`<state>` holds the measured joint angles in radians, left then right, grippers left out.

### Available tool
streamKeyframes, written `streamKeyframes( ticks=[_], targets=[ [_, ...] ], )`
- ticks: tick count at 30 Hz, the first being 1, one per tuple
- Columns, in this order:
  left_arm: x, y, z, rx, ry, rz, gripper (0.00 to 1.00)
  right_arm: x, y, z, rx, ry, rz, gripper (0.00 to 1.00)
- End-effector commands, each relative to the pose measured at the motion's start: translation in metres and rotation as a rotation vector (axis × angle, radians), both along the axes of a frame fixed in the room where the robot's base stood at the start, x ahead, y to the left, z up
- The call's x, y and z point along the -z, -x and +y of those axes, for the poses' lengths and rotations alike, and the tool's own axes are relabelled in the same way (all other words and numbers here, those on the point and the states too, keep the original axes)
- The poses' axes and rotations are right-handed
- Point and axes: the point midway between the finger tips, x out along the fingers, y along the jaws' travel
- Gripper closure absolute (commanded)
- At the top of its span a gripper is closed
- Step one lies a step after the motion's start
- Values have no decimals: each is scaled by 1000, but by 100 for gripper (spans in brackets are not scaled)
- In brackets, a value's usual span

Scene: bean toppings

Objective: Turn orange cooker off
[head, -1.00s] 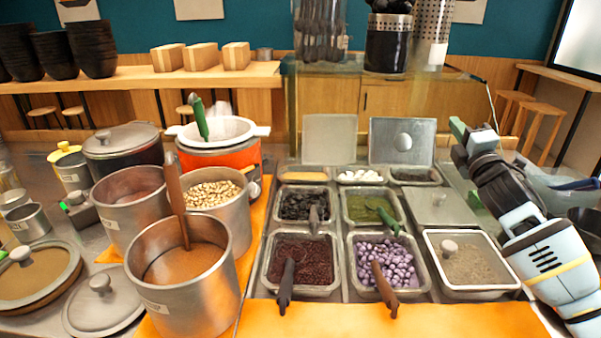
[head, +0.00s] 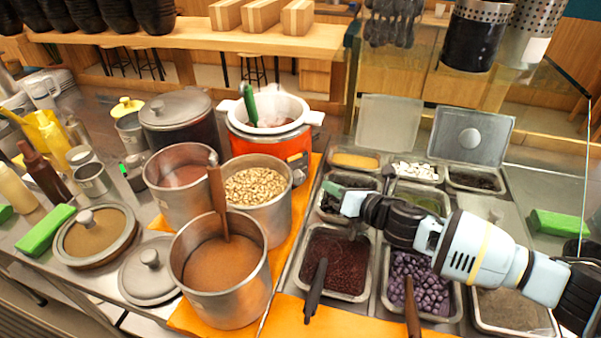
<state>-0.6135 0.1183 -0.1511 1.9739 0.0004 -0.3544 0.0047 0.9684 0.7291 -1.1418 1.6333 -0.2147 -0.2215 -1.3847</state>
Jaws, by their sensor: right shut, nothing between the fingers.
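The orange cooker (head: 268,147) stands at the back centre. A white inner pot (head: 288,104) with a green-handled ladle (head: 250,106) sits in its top, with brownish contents. A small round knob (head: 299,176) shows low on its right front, partly hidden behind the pot of beans. My right gripper (head: 334,188) reaches in from the right, over the topping trays. It is shut and empty, its tips pointing left toward the cooker's lower right side, apart from it in the picture. My left gripper is out of view.
Metal pots, including one of pale beans (head: 258,187) and one of brown liquid (head: 222,268), stand in front of the cooker. Topping trays with ladles, such as the red-bean tray (head: 361,292), lie below my right arm. Raised tray lids (head: 470,137) stand behind.

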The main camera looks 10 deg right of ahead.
Motion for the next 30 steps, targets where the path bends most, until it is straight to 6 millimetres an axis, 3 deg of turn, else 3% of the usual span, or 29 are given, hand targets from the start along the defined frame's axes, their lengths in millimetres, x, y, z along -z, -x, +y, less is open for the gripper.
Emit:
streamKeyframes(
  ticks=[8,19,30],
  targets=[
    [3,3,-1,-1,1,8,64,3,-2,3,-3,2,4,100],
    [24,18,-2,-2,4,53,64,6,-37,21,-4,1,5,100],
    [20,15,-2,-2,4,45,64,2,-60,32,-1,1,2,100]
  ],
)
